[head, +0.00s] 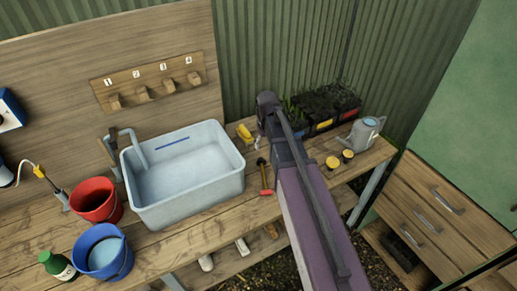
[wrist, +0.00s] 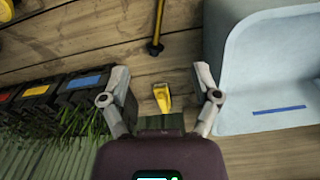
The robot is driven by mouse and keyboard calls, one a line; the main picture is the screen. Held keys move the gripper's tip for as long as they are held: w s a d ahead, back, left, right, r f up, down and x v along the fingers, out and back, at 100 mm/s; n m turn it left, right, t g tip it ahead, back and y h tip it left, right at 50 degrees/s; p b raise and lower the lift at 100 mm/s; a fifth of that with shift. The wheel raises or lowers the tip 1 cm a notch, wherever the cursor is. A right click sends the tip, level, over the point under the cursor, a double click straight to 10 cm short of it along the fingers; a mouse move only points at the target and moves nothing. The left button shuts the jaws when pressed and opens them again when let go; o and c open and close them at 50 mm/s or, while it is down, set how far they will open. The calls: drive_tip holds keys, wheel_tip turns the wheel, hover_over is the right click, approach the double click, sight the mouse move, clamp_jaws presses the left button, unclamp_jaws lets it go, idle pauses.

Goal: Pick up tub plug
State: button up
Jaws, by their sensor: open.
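I cannot make out a certain tub plug in either view. A small yellow object (wrist: 161,97) lies on the wooden bench beside the tub, between my open fingers in the wrist view. It also shows in the head view (head: 244,132), near the tub's back right corner. My gripper (wrist: 160,82) is open and empty, with one finger on each side of the yellow object and apart from it. In the head view my arm hides most of the gripper. The pale tub (head: 190,205) has a blue strip (head: 173,148) inside its back wall.
A tool with a red end (head: 266,192) lies right of the tub. Planters (head: 321,126), yellow round items (head: 333,162) and a watering can (head: 365,135) stand farther right. Red (head: 104,212) and blue (head: 121,268) buckets and a green bottle (head: 63,272) stand left.

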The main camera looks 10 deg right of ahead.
drive_tip(key=s+f+m+b, duration=0.1)
drive_tip(key=s+f+b, duration=0.2)
drive_tip(key=s, duration=0.5)
drive_tip(key=s+f+b, duration=0.3)
drive_tip(key=s, duration=0.5)
drive_tip(key=shift+f+m, duration=0.4)
drive_tip(key=shift+c, duration=1)
drive_tip(key=shift+w, duration=0.2)
drive_tip(key=shift+c, duration=0.4)
drive_tip(key=w+a+f+h+b, duration=0.1)
drive_tip(key=w+a+b, duration=0.1)
drive_tip(key=w, duration=1.9)
drive_tip(key=shift+a+f+m+h, duration=0.2)
drive_tip(key=shift+a+m+h, duration=0.05)
drive_tip(key=shift+m+h, duration=0.15)
drive_tip(key=shift+f, duration=0.1)
